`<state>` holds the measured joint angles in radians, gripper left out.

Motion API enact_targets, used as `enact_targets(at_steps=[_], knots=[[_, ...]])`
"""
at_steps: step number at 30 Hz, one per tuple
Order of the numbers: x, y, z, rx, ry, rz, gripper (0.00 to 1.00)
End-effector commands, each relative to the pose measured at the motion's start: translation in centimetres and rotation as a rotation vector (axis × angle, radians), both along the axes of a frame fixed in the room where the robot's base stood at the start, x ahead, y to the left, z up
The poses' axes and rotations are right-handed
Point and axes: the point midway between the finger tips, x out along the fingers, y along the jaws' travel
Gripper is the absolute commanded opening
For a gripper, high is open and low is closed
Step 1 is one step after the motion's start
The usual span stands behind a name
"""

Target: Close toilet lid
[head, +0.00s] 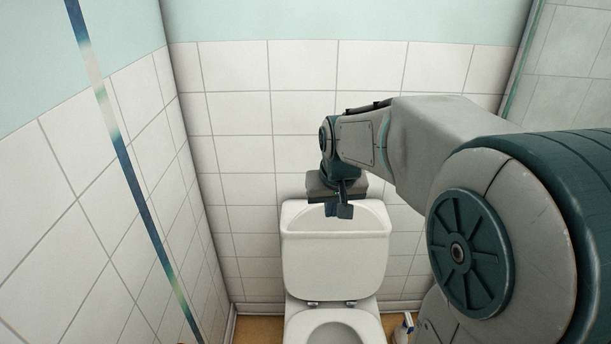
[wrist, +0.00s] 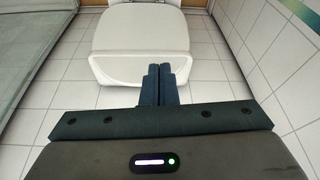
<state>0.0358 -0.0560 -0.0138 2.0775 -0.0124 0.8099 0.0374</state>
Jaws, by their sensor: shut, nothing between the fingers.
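The white toilet (head: 338,318) stands against the tiled back wall, low in the middle of the head view. Its lid (head: 335,268) is upright against the cistern (head: 300,217), with hinges at its lower edge. The seat opening shows below it. My gripper (head: 343,211) is above and in front of the cistern top, near the lid's upper edge; I cannot tell if it touches. In the wrist view the two dark fingers (wrist: 158,84) are together and empty, over the cistern top (wrist: 120,70). The lid (wrist: 140,30) lies beyond it there.
A tiled wall (head: 90,210) with a coloured stripe is close on the left. A glass panel (head: 570,80) is at the right. A small white object (head: 405,328) stands on the brown floor (head: 258,326) right of the toilet.

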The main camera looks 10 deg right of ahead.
Motion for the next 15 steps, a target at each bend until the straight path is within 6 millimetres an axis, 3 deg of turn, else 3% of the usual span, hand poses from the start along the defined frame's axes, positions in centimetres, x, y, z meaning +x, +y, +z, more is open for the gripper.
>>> enact_targets(at_steps=[1,8,15], knots=[[2.0,-0.3,0.1,0.0,-0.001,-0.006,0.0],[10.0,-1.5,-0.9,-0.004,-0.026,-0.03,0.0],[17.7,-3.1,-3.5,-0.008,-0.051,-0.059,0.0]])
